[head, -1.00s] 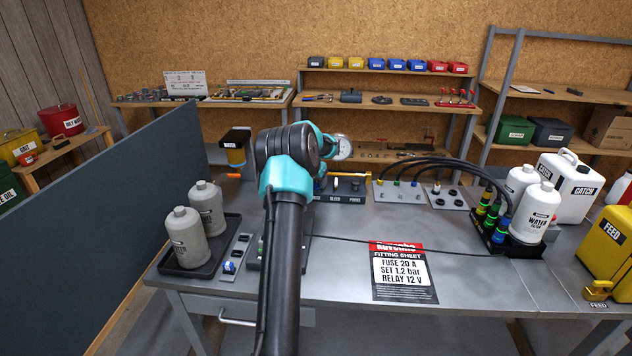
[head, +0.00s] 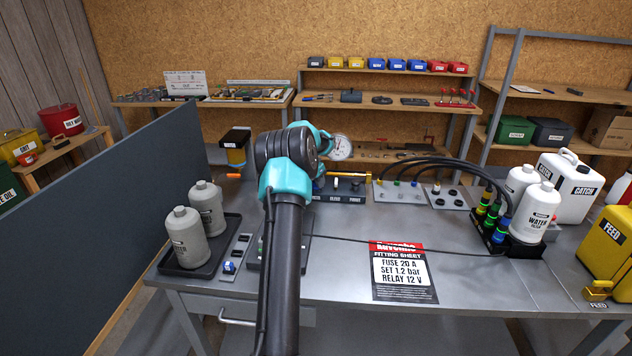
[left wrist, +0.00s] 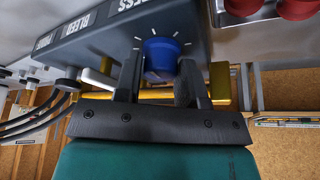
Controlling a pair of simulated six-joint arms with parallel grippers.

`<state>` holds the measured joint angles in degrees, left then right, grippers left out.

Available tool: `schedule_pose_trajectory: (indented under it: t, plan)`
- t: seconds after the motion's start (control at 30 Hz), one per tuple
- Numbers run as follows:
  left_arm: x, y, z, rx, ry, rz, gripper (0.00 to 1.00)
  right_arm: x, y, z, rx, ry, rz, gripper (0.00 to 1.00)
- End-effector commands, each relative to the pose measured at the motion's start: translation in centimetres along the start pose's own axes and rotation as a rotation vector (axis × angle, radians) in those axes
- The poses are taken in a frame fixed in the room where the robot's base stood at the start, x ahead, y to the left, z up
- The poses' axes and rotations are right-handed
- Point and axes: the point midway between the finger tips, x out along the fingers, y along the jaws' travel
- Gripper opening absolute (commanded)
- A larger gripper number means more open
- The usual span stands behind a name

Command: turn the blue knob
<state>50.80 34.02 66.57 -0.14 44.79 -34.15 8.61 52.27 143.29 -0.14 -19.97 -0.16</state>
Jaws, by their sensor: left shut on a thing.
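The blue knob (left wrist: 160,57) sits on the face of a dark grey panel (left wrist: 105,42) with white tick marks around it. In the left wrist view my left gripper (left wrist: 161,68) has one finger on each side of the knob and is shut on it. In the head view the same panel (head: 345,197), labelled BLEED and PURGE, shows to the right of my left arm. My wrist hides most of the left gripper (head: 319,172) and the knob there. The right gripper is in neither view.
A round gauge (head: 341,147) stands just behind the panel, and a brass pipe (head: 350,175) runs along its top. Black hoses (head: 440,162) arch to the right. A fitting sheet (head: 403,272) lies on the bench (head: 345,250). Grey bottles (head: 187,238) stand in a tray at left.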

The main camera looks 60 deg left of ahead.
Motion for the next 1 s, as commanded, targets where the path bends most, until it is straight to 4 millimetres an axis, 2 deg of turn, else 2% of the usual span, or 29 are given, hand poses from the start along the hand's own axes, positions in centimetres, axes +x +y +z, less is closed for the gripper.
schedule_pose_trajectory:
  t: [0.3, 0.7, 0.73, 0.97, 1.0]
  plan:
    - [-0.01, -0.08, -0.06, 0.171, 0.002, 0.07, 0.13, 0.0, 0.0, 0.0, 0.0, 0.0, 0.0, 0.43]
    - [-0.03, -0.06, -0.07, 0.203, 0.002, 0.083, 0.13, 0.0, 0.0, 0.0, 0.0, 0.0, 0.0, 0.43]
    - [-0.03, -0.06, -0.07, 0.203, 0.002, 0.083, 0.38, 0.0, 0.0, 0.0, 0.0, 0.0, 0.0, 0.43]
    - [-0.02, -0.06, -0.06, 0.202, 0.002, 0.083, 0.6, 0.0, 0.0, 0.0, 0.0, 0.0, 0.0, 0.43]
    - [-0.02, -0.06, -0.06, 0.202, 0.002, 0.083, 0.6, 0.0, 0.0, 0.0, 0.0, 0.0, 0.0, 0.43]
